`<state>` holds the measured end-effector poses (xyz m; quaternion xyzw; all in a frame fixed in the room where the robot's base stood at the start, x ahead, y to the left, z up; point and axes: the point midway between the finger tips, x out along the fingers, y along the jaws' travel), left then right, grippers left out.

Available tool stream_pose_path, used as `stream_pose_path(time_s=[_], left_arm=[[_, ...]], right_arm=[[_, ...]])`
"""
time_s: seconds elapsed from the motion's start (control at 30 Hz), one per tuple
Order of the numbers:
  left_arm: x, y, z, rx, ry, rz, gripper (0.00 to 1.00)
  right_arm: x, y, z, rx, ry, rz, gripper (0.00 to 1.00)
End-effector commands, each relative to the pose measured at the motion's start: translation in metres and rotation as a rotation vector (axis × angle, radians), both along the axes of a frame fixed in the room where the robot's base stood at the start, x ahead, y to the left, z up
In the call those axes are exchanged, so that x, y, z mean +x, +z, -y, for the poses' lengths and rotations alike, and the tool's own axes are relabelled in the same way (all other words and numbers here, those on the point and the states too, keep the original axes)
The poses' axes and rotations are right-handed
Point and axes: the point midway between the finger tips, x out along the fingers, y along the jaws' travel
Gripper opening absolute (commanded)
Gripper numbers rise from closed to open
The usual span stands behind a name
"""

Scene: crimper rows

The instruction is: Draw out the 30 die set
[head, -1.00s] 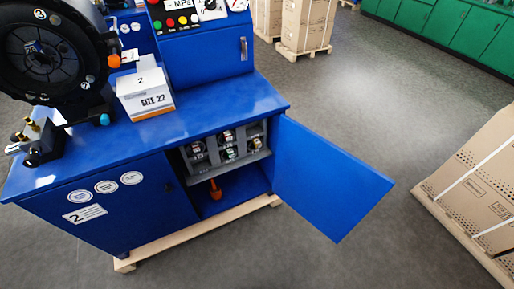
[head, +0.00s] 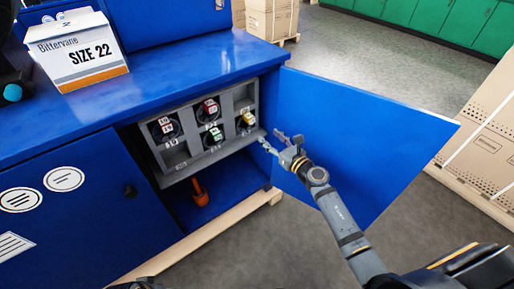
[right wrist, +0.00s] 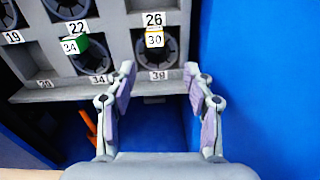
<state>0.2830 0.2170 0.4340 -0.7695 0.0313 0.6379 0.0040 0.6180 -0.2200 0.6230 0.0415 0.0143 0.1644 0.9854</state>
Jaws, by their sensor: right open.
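The 30 die set (right wrist: 155,57) is a dark round set with a yellow-and-white tag reading 30. It sits in a grey rack compartment, between the label 26 above and a label that looks like 39 below. In the head view its yellow tag (head: 248,118) shows at the rack's right end. My right gripper (head: 271,141) is open and empty in front of the rack's right end. In the right wrist view its fingers (right wrist: 160,70) spread below and either side of the 30 set, apart from it.
The grey rack (head: 172,178) also holds a green-tagged 34 set (right wrist: 76,46) and others with red tags. The open blue door (head: 360,140) stands close right of my right arm. An orange tool (head: 200,192) stands below the rack. A SIZE 22 box (head: 78,52) is on top.

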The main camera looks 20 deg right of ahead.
Motion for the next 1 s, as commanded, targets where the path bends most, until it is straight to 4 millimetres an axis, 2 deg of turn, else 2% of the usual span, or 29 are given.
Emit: stream_pose_path(time_s=[0.1,0.37,1.0], left_arm=[[-0.002,0.005,0.002,-0.003,-0.004,0.002,0.40],[-0.001,0.007,0.002,-0.003,-0.004,0.002,0.40],[0.004,-0.013,0.008,-0.033,-0.003,0.079,0.40]], right_arm=[[0.001,0.007,-0.005,-0.082,0.020,0.045,0.53],[0.011,0.010,-0.008,-0.080,0.018,0.045,0.53],[0.090,0.007,-0.037,-0.077,0.018,0.043,0.53]])
